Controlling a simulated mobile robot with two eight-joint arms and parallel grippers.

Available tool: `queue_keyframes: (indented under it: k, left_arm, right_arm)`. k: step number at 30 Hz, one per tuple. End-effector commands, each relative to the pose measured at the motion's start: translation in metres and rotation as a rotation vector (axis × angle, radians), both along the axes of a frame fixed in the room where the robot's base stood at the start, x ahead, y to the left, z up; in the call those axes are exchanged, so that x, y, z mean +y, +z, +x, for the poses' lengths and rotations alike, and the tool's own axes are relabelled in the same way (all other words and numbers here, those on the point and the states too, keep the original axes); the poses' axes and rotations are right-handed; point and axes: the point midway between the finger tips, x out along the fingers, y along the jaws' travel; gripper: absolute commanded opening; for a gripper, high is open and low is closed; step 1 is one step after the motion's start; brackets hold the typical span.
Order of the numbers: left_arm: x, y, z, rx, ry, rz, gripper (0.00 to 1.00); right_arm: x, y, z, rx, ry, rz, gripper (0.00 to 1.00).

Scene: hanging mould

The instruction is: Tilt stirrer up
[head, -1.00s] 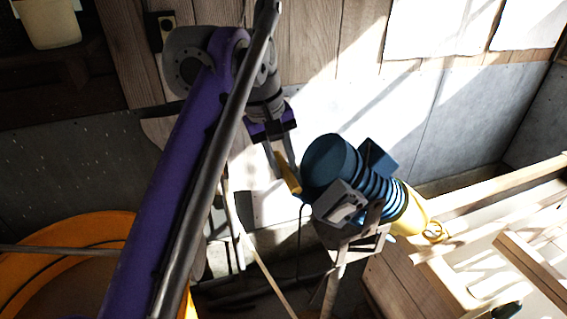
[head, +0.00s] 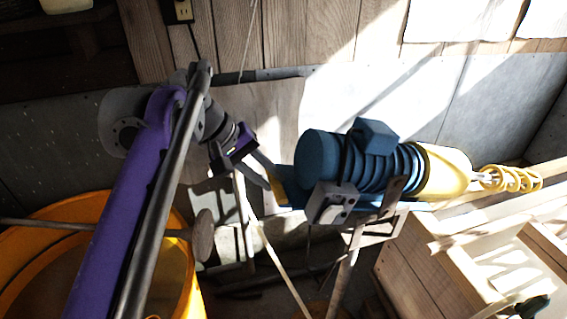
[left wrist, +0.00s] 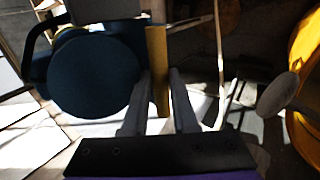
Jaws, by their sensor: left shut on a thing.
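The stirrer is a blue ribbed motor (head: 345,165) with a yellow front part (head: 445,170) and a yellow coil (head: 512,179) at its right end. It lies nearly level on a grey metal stand (head: 368,228). My left gripper (head: 270,183) is at the motor's left end, shut on the yellow handle (head: 279,187). In the left wrist view the handle (left wrist: 157,65) stands between the two fingers (left wrist: 158,105), beside the motor's round dark blue end (left wrist: 95,68). My right gripper is not in view.
An orange tub (head: 187,255) stands at the lower left, below my left arm. A wooden frame (head: 480,265) is at the right, under the coil. A wooden wall (head: 285,35) with grey panels is behind.

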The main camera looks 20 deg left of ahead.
Motion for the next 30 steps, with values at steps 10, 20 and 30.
queue_keyframes:
  k: [10,20,30]
  left_arm:
    - [0.006,-0.021,-0.006,0.006,-0.006,0.007,0.00]
    - [0.006,-0.020,-0.005,0.006,-0.004,0.005,0.57]
    - [0.010,-0.012,-0.007,0.003,-0.001,0.003,0.57]
  right_arm:
    - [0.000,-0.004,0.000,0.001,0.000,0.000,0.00]
    - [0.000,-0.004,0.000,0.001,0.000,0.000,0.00]
    - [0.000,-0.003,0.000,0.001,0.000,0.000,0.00]
